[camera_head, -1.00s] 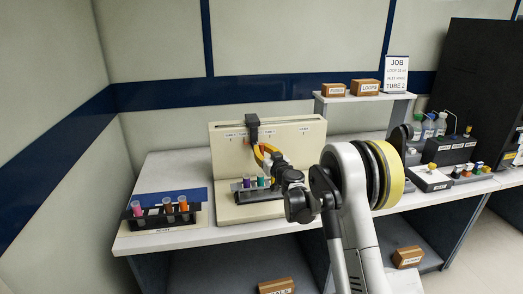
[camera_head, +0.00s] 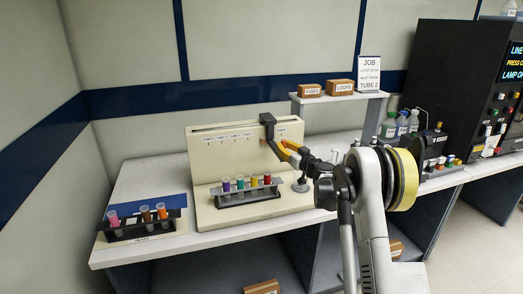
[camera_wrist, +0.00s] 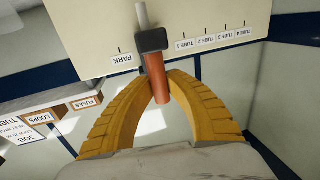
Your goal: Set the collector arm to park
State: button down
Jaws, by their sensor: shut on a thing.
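The collector arm (camera_head: 268,121) is a dark block on the top edge of the cream panel (camera_head: 205,170), with an orange-red handle that shows in the wrist view (camera_wrist: 157,82). My gripper (camera_head: 287,150), with yellow fingers, is shut on that handle, as the wrist view shows (camera_wrist: 161,88). The block stands between the PARK label (camera_wrist: 122,60) and the TUBE 1 label (camera_wrist: 183,45). It is just short of the PARK mark, on the tube side. In the head view the PARK label (camera_head: 281,129) is just right of the block.
A rack of several coloured-cap tubes (camera_head: 248,194) stands on the panel's base. Another tube rack (camera_head: 140,228) is at the left of the bench. A shelf (camera_head: 340,98) with boxes and a JOB card (camera_head: 369,75) stands behind right. Bottles (camera_head: 402,124) are further right.

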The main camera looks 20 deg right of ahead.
jog(key=d, duration=1)
jog(key=shift+d, duration=0.4)
jog(key=c, duration=1.3)
grip_release()
jog(key=shift+d, duration=0.25)
jog(key=shift+a, duration=0.1)
jog(key=shift+s, duration=0.1)
jog(key=s+d, duration=0.2)
jog(key=s, duration=0.9)
jog(key=shift+s, duration=0.3)
jog(key=shift+d, duration=0.1)
